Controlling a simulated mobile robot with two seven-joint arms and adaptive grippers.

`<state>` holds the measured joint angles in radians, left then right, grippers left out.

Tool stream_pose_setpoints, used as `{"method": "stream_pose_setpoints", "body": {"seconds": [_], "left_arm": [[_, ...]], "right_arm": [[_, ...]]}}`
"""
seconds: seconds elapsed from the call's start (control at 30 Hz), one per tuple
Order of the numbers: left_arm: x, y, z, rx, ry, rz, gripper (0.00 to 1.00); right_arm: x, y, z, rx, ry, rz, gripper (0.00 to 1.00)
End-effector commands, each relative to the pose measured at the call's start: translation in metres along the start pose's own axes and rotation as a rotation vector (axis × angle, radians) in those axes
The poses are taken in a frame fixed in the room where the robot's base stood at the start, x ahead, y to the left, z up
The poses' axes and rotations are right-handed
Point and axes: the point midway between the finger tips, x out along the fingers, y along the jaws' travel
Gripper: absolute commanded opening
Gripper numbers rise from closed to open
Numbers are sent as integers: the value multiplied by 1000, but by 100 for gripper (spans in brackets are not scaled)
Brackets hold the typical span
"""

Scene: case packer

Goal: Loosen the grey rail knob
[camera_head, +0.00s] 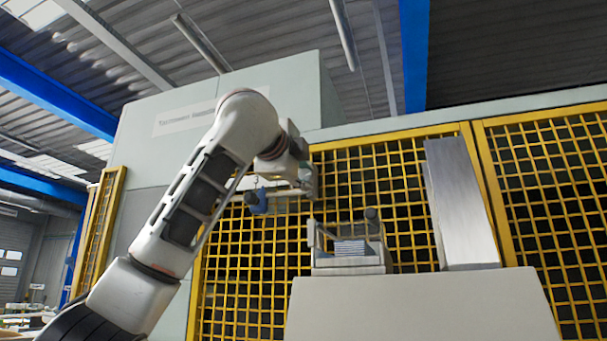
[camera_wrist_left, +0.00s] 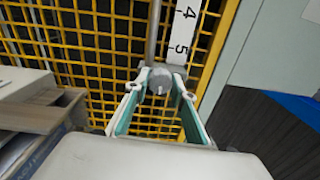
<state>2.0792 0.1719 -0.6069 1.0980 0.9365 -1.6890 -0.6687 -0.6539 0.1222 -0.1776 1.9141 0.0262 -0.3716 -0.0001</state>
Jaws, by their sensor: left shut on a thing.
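The grey rail knob (camera_wrist_left: 160,86) is a round knob with a small pale mark on its face. It sits at the end of a white scale strip (camera_wrist_left: 181,38) marked 4 and 5, in front of the yellow mesh. My left gripper (camera_wrist_left: 160,75) is shut on the knob, one teal-lined finger on each side. In the head view my left gripper (camera_head: 262,196) is at the mesh, left of centre, small and partly hidden by its own wrist. I cannot make out the knob there. My right gripper is in neither view.
A yellow mesh guard (camera_head: 400,165) stands behind the gripper, with a pale machine housing (camera_head: 150,165) to its left. A grey holder (camera_head: 350,262) and a tall metal block (camera_head: 462,200) stand to the right on a pale cabinet (camera_head: 420,310).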

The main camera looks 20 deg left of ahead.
Motion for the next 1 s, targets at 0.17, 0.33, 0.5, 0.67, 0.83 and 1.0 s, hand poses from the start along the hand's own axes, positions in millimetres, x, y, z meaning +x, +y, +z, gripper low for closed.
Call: {"method": "stream_pose_setpoints", "body": {"seconds": [0.17,0.33,0.5,0.67,0.83,1.0], "left_arm": [[0,0,0,74,4,-1,3],[0,0,0,111,6,-1,3],[0,0,0,125,6,-1,3],[0,0,0,126,6,-1,3],[0,0,0,126,6,-1,27],[0,0,0,125,6,-1,41]], "right_arm": [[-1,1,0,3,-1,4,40],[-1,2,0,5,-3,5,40],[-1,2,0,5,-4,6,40],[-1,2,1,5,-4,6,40],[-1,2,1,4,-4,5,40],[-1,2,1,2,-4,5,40]]}}
